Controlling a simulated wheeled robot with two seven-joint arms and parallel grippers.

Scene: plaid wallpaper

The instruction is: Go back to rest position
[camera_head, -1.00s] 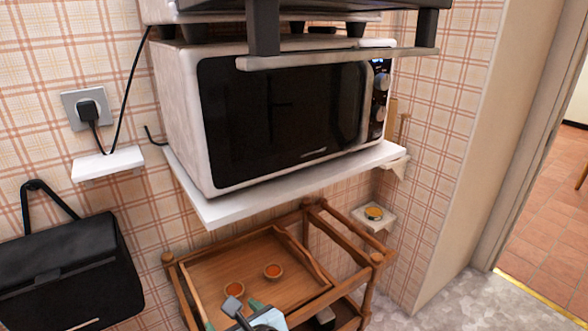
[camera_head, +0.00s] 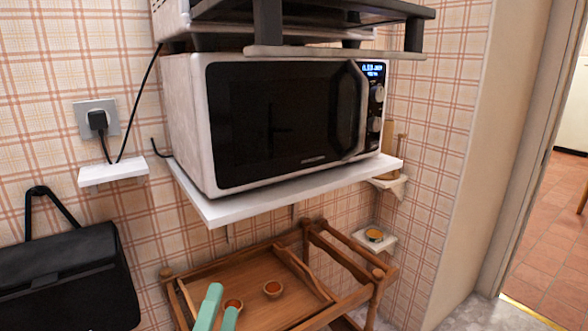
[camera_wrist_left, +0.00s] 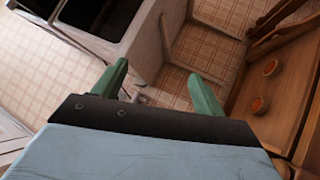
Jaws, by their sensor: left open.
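My left gripper (camera_head: 218,309) shows at the bottom of the head view, with its two green fingers pointing up in front of the wooden cart (camera_head: 215,272). In the left wrist view its green fingers (camera_wrist_left: 158,88) stand apart with nothing between them, so it is open and empty. The cart is at the right of that view, apart from the fingers. My right gripper is in neither view.
A microwave (camera_head: 285,120) stands on a white shelf (camera_head: 290,190) above the cart. Two small orange-filled bowls (camera_head: 232,304) (camera_head: 272,289) sit on the cart's tray. A black bag (camera_head: 70,275) hangs at left. A doorway opens at right.

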